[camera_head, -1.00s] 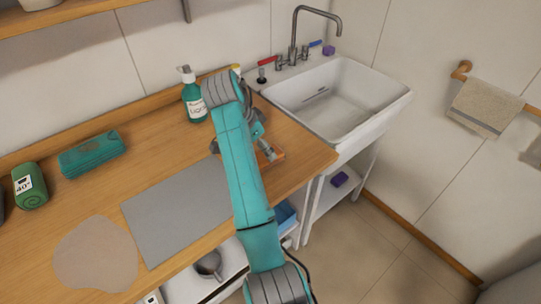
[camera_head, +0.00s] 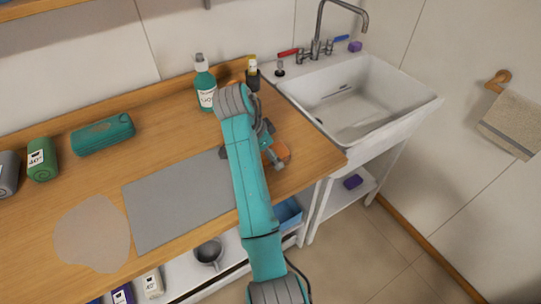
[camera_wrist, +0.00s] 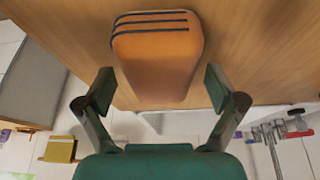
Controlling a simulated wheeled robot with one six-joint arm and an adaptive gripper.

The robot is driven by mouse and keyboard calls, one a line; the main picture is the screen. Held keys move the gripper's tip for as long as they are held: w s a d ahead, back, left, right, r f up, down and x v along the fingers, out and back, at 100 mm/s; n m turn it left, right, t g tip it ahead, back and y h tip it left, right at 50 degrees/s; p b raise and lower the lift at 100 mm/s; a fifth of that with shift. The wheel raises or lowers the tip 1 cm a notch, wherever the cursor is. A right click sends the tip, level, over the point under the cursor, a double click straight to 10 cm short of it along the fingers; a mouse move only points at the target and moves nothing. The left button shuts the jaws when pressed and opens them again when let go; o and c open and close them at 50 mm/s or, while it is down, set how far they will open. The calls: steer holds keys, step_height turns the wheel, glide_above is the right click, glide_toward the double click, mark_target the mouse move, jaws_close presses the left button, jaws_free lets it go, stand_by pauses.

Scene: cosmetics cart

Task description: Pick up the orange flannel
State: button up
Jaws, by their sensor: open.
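The orange flannel (camera_wrist: 158,62) lies folded on the wooden counter, with dark stripes along one end. It fills the upper middle of the wrist view. In the head view only a part of the orange flannel (camera_head: 281,149) shows beside my arm, near the counter's right end. My gripper (camera_wrist: 158,88) is open, with one finger on each side of the flannel's near end in the wrist view. I cannot tell how high the fingers are above the counter. In the head view my arm hides most of the gripper.
A grey mat (camera_head: 180,200) lies left of my arm. A teal bottle (camera_head: 205,85) stands behind it. A teal case (camera_head: 103,134) and a green roll (camera_head: 42,158) are at the left. The white sink (camera_head: 350,100) adjoins the counter's right end.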

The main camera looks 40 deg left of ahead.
steer(key=shift+f, duration=0.2)
stand_by(0.3)
steer(key=c, duration=1.2)
steer(key=shift+r, duration=0.1)
steer(key=shift+c, duration=0.2)
